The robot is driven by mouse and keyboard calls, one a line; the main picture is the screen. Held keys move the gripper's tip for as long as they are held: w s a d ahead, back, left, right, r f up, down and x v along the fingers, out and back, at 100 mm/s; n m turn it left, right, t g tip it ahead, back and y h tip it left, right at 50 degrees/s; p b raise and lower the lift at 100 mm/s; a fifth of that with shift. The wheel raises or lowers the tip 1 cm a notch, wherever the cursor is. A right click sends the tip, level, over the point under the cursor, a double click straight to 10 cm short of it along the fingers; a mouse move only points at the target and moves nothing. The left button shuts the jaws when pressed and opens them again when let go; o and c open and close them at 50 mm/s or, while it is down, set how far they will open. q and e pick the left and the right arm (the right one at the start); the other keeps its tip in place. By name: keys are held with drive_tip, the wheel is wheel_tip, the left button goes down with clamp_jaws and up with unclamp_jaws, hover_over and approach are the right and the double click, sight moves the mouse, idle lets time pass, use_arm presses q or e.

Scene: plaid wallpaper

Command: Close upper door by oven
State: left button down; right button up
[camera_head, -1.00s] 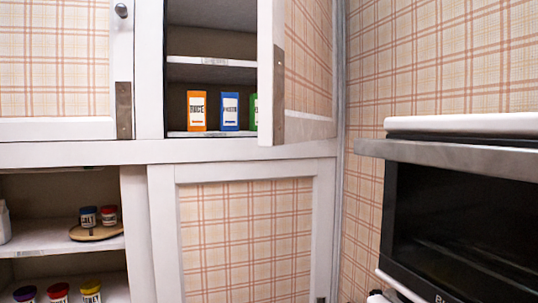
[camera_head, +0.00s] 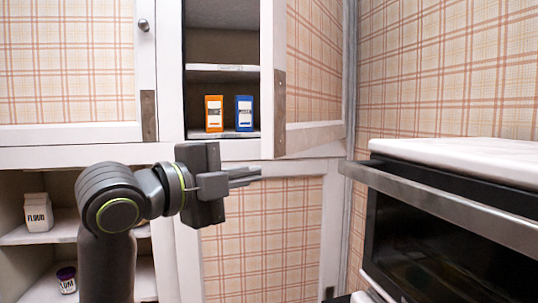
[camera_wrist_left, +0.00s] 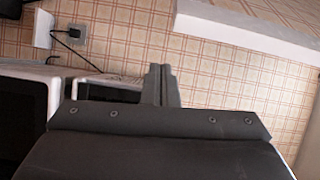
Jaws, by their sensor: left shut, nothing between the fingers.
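The upper door (camera_head: 312,65) by the oven is a white frame with a plaid panel. It stands open, swung outward from its right side, leaving the upper cabinet's shelves (camera_head: 225,68) exposed. My left gripper (camera_head: 248,176) points right, below the open cupboard and near the door's lower edge. Its fingers are shut and empty, and it appears apart from the door. In the left wrist view its closed fingers (camera_wrist_left: 160,82) point at the plaid wall. My right gripper is in neither view.
The oven (camera_head: 450,220) with its projecting handle stands at the right. Orange (camera_head: 214,113) and blue (camera_head: 244,113) boxes stand in the upper cabinet. A flour carton (camera_head: 38,212) is on the lower left shelf. An outlet with a plug (camera_wrist_left: 74,32) is on the wall.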

sight(273, 159)
use_arm(q)
drive_tip(key=w+d+r+m+p, duration=0.1)
drive_tip(key=w+d+r+p, duration=0.1)
drive_tip(key=w+d+p, duration=0.4)
drive_tip(key=a, duration=0.2)
drive_tip(key=shift+w+a+f+p, duration=0.2)
drive_tip(key=shift+a+p, duration=0.1)
drive_tip(key=shift+d, duration=0.1)
drive_tip(key=shift+d, duration=0.1)
idle(0.4)
